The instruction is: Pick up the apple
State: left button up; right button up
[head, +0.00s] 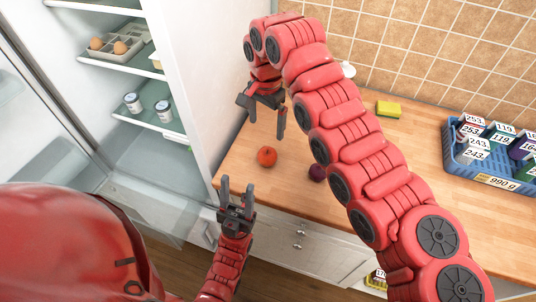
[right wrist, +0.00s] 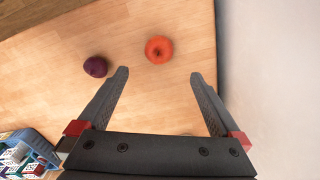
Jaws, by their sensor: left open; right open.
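A red apple (head: 267,156) lies on the wooden counter near its left end, close to the fridge side. In the right wrist view the apple (right wrist: 159,49) lies beyond the open fingertips, roughly between their lines. My right gripper (head: 267,115) is open and empty above the counter, behind the apple in the head view; its fingers also show in the right wrist view (right wrist: 160,78). My left gripper (head: 237,188) is open and empty, pointing up in front of the counter's front edge, below and left of the apple in the picture.
A dark purple round fruit (head: 317,172) lies right of the apple, partly beside my right arm. A blue crate (head: 490,173) of labelled boxes and a yellow sponge (head: 388,109) stand further right. The open fridge (head: 187,60) with shelves borders the counter on the left.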

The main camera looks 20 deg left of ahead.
aim_at(268, 151)
notch_tip(268, 151, down, 8)
jog(key=shift+a+f+p, duration=0.1)
jog(key=shift+a+p, duration=0.05)
jog(key=shift+p, duration=0.25)
jog(key=shift+s+f, duration=0.15)
jog(key=shift+f, duration=0.35)
jog(key=shift+d+f+p, duration=0.2)
jog(key=shift+f+p, duration=0.15)
jog(key=shift+p, duration=0.1)
jog(key=f+p, duration=0.2)
jog(key=f, duration=0.1)
jog(key=shift+w+f, duration=0.2)
jog(key=shift+f, duration=0.6)
jog(key=c, duration=1.4)
jog(key=shift+r, duration=0.1)
